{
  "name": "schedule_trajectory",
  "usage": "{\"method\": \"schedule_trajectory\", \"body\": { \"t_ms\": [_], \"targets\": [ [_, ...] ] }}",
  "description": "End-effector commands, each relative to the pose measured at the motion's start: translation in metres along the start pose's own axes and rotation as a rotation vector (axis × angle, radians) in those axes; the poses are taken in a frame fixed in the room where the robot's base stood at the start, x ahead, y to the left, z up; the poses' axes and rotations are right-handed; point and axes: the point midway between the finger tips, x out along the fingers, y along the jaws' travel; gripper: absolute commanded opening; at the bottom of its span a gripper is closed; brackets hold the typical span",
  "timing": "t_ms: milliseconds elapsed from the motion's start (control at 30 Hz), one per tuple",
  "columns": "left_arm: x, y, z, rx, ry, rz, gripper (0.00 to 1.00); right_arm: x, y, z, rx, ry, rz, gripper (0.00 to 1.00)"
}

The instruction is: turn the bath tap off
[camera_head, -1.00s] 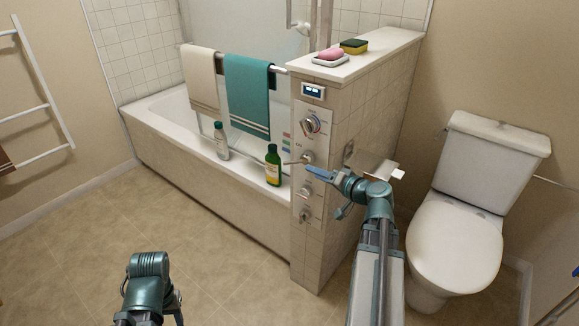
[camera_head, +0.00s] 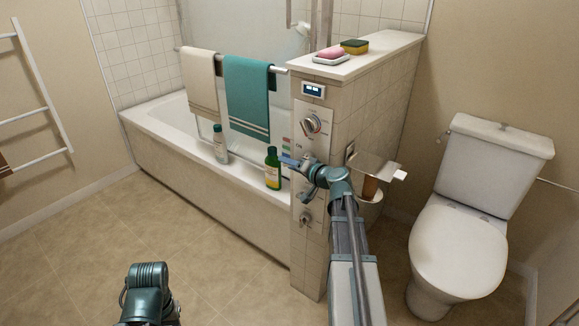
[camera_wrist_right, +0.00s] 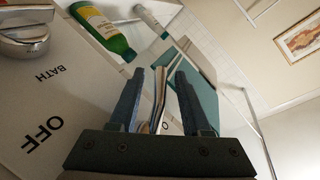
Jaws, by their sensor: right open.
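The control panel (camera_head: 312,146) is on the end of a tiled half wall, with a round chrome dial (camera_head: 312,124) near its top and a lower chrome knob (camera_head: 305,219). My right gripper (camera_head: 289,162) is open in front of the panel's middle, hiding the middle lever tap in the head view. A chrome control (camera_wrist_right: 22,32) shows at upper left beside the words BATH and OFF. My left gripper's fingertips are out of view.
A green bottle (camera_head: 272,168) and a white bottle (camera_head: 220,143) stand on the bath rim (camera_head: 190,143). A cream towel (camera_head: 201,84) and a teal towel (camera_head: 247,95) hang above. A pink soap (camera_head: 331,53) and sponge (camera_head: 354,46) sit on the wall top. A toilet (camera_head: 460,240) stands right.

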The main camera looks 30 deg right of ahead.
Motion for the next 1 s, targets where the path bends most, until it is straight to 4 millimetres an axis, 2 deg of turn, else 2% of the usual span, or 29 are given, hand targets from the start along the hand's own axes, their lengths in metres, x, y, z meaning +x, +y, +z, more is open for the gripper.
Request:
{"method": "schedule_trajectory", "body": {
  "t_ms": [267, 500, 533, 1000],
  "targets": [
    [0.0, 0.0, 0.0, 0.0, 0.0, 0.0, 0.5, 0.0006, -0.0002, 0.0, 0.0, 0.0, 0.0, 0.46],
    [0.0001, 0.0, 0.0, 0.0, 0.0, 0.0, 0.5, 0.0005, 0.0, 0.0, 0.0, 0.0, 0.0, 0.03],
    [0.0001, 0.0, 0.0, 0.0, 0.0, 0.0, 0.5, 0.0005, 0.0, 0.0, -0.001, 0.0, 0.0, 0.0],
    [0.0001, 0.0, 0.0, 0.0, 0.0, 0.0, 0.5, 0.0004, 0.0001, -0.0001, 0.0, 0.0, 0.0, 0.0]
  ]
}}
